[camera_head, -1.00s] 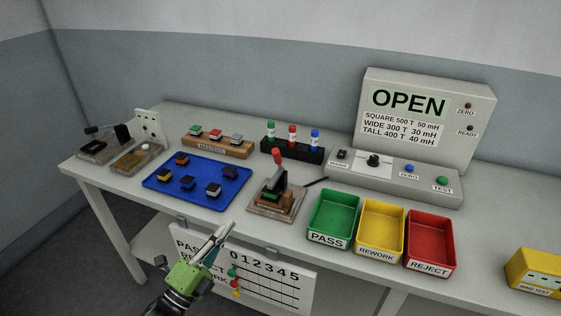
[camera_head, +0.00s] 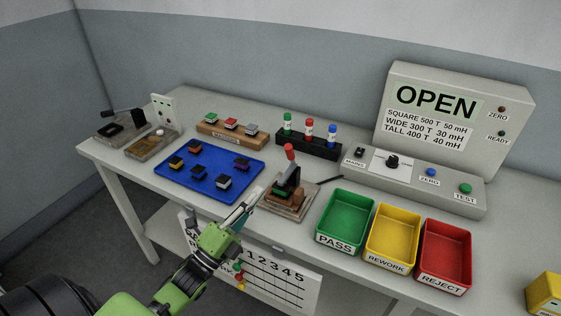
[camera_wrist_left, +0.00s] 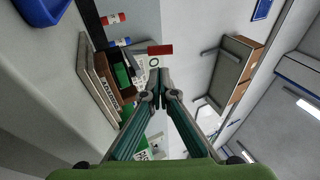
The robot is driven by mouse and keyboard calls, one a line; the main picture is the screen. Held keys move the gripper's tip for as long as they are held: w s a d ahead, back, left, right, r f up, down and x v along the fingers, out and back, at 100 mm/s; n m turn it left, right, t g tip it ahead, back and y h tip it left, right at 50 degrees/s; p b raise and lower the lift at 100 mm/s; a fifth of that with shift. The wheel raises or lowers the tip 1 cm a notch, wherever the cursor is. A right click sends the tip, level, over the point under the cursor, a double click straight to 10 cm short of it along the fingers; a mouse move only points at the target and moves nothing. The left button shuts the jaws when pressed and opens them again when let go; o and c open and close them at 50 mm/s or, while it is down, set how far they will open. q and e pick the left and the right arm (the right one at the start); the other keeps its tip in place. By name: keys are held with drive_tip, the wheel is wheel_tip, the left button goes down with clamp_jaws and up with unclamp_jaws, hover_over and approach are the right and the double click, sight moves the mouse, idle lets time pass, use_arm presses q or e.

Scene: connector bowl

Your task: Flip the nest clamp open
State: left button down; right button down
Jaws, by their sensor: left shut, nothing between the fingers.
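The nest clamp stands on a wood-coloured block at the front of the table, its dark lever upright with a red grip (camera_head: 289,151). Its base (camera_head: 283,208) carries a small label, and something green sits low in the nest. In the left wrist view the red grip (camera_wrist_left: 159,50) lies just beyond my fingertips, apart from them as far as I can tell, with the base (camera_wrist_left: 92,75) to the left. My left gripper (camera_head: 256,193) is shut and empty, left of the clamp at the table's front edge; its closed fingers also show in the wrist view (camera_wrist_left: 160,78). My right gripper is out of view.
A blue tray (camera_head: 190,183) with several small parts lies left of the clamp. Green (camera_head: 345,222), yellow (camera_head: 392,238) and red (camera_head: 445,257) bins stand to its right. A black rack (camera_head: 308,144) of bottles is behind it. A tally board (camera_head: 285,275) hangs below the front edge.

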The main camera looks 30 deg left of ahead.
use_arm(q)
drive_tip(key=p+x, duration=0.2)
drive_tip(key=x, duration=0.7)
drive_tip(key=shift+w+r, duration=0.25)
drive_tip(key=shift+w+d+r, duration=0.15)
drive_tip(key=shift+w, duration=0.35)
drive_tip(key=shift+p, duration=0.3)
